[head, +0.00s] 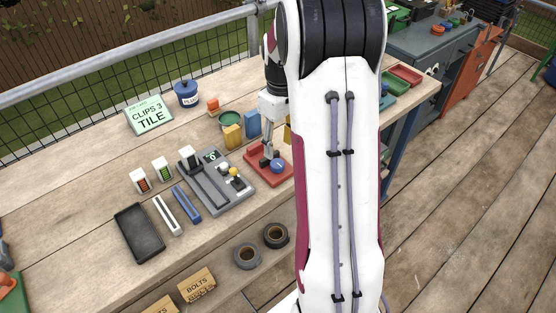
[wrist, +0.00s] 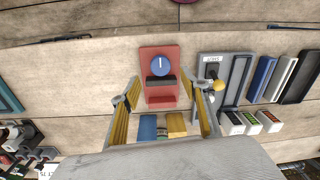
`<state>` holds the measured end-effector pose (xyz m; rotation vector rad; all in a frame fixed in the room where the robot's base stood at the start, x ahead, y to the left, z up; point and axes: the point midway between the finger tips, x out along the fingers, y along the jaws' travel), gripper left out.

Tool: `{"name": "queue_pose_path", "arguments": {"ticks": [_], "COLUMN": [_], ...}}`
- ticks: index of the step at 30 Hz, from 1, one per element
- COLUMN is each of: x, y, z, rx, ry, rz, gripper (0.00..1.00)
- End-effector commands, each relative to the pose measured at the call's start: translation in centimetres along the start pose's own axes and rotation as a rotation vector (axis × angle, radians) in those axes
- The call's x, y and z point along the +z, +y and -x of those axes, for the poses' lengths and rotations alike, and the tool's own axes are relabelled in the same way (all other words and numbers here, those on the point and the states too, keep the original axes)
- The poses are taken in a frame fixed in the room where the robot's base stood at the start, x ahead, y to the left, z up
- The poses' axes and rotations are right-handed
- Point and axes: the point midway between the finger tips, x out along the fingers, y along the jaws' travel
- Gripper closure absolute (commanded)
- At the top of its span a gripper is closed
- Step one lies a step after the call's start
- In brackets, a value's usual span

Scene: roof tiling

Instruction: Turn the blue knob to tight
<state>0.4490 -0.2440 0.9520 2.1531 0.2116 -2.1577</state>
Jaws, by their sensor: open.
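The blue knob (wrist: 160,66) is round, with a white pointer line, and is mounted on a red base (wrist: 171,52). The line points toward the top of the wrist view. In the head view the knob (head: 277,166) shows on the right part of the red base (head: 283,176), partly beside my gripper (head: 267,152). In the wrist view my gripper (wrist: 166,86) is open, with one yellow-padded finger on each side of the base's lower part. Nothing is between the fingers in its grasp. A black bar (wrist: 161,82) crosses the base below the knob.
A grey device (head: 222,183) with a yellow-topped lever stands left of the red base. Yellow and blue blocks (head: 232,136) and a green bowl stand behind. A black tray (head: 138,233) lies at the left. Bare bench lies in front of the base.

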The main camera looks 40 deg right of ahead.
Motion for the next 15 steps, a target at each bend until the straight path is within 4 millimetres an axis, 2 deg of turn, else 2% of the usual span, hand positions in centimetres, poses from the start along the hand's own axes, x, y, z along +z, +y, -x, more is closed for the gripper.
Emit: {"name": "queue_pose_path", "arguments": {"ticks": [15], "x": [0.1], "y": [-0.1], "z": [-5.6], "rx": [-0.002], "ry": [-0.002], "rz": [0.0], "gripper": [0.55]}}
